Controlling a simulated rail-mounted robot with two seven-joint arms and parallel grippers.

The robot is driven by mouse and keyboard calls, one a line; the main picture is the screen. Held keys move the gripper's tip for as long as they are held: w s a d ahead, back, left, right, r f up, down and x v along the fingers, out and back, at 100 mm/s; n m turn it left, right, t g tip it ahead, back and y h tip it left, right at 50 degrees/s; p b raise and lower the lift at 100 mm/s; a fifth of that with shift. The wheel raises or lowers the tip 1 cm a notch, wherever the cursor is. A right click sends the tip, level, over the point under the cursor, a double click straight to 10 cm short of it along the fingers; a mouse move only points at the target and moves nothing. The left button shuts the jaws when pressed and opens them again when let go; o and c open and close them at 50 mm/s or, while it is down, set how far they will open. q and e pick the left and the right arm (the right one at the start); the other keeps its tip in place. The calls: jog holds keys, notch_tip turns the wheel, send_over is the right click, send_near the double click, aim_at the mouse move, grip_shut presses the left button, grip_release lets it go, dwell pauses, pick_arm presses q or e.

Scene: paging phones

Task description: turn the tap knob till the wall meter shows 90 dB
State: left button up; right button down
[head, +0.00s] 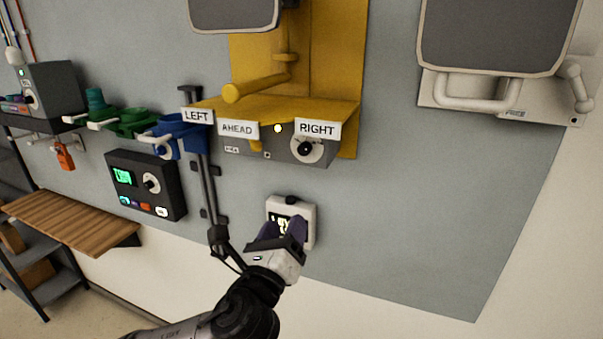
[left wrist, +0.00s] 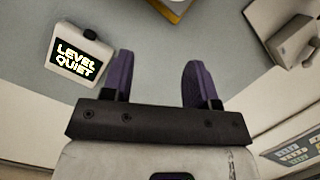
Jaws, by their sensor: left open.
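The wall meter (head: 306,211) is a small white box with a black display and a black knob on top. In the left wrist view the meter (left wrist: 82,71) reads "LEVEL QUIET". My left gripper (head: 282,232), with purple fingers, is in front of the meter in the head view and hides part of its display. In the left wrist view the gripper (left wrist: 158,68) is open and empty. A black knob on a white dial (head: 306,148) is on the grey box under the yellow shelf. Another knob (head: 151,183) is on a black box. No label shows which is the tap knob.
The yellow shelf (head: 290,108) juts out above the meter, with LEFT, AHEAD and RIGHT signs. A dark upright post (head: 204,180) stands left of the meter. A wooden shelf (head: 75,219) is at left. The wall right of the meter is bare.

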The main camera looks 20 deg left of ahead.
aim_at(303, 153)
pick_arm(q)
jog(key=w+r+m, duration=0.1)
jog(key=w+r, duration=0.2)
jog(key=w, duration=0.1)
jog(key=w+a+r+t+p, duration=0.1)
jog(key=w+r, duration=0.2)
jog(key=w, duration=0.1)
jog(key=w+r+m+p, duration=0.1)
jog(key=w+r, duration=0.1)
jog(key=w, duration=0.3)
jog(key=shift+w+a+r+m+t, duration=0.1)
jog(key=shift+a+r+m+t, duration=0.1)
jog(key=shift+r+m+t, duration=0.15)
jog(key=c, duration=0.9)
